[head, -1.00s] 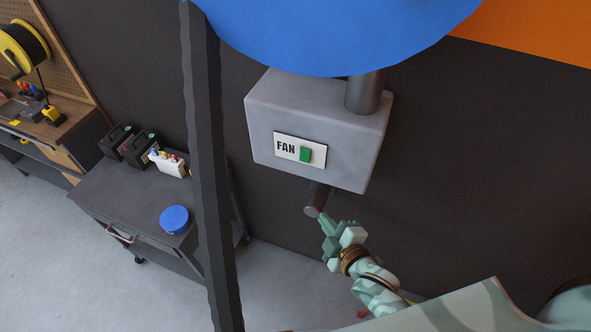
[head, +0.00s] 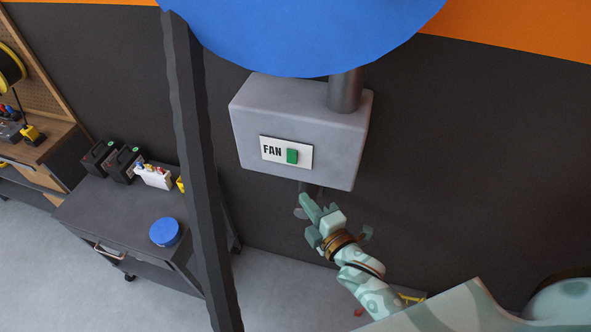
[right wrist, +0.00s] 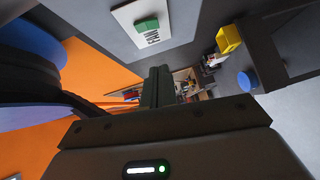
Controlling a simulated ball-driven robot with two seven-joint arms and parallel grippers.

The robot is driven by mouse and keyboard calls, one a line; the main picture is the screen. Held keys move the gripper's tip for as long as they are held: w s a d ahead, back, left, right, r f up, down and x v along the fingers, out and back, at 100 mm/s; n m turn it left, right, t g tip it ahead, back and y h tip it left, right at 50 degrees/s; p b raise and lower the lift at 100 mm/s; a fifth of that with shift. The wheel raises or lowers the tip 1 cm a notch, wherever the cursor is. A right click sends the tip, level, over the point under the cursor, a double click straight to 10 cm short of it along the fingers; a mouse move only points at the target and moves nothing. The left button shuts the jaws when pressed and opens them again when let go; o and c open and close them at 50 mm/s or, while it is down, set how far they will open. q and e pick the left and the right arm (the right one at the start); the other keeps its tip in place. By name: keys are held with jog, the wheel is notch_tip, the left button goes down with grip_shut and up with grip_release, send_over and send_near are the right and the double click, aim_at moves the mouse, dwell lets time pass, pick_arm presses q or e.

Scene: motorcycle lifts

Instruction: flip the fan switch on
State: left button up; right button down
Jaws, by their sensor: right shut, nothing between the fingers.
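A grey box (head: 335,135) on the dark wall bears a white plate (head: 273,158) marked FAN with a green switch (head: 292,156). The switch also shows in the right wrist view (right wrist: 147,24), beside the lettering. I cannot tell the switch's position for sure. My right gripper (head: 308,202) is shut and empty, just below the box's lower edge and below the switch, apart from it. In the right wrist view its closed fingers (right wrist: 158,86) point forward, with the plate above and left of them. My left gripper is not in view.
A blue round shape (head: 310,35) hangs above. A dark post (head: 200,170) stands left. A cart (head: 120,210) holds batteries and a blue lid.

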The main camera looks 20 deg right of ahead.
send_near(289, 162)
jog(key=w+a, duration=0.2)
jog(key=a, duration=0.2)
jog(key=w+d, duration=0.1)
jog(key=w, duration=0.1)
jog(key=w+d+p, duration=0.1)
jog(key=w, duration=0.1)
jog(key=shift+d+f, duration=0.3)
jog(key=shift+w+d+f+b, duration=0.15)
jog(key=shift+f+b, duration=0.15)
jog(key=shift+b, duration=0.7)
jog(key=shift+r+p, duration=0.25)
jog(key=shift+p, duration=0.05)
jog(key=shift+f, duration=0.1)
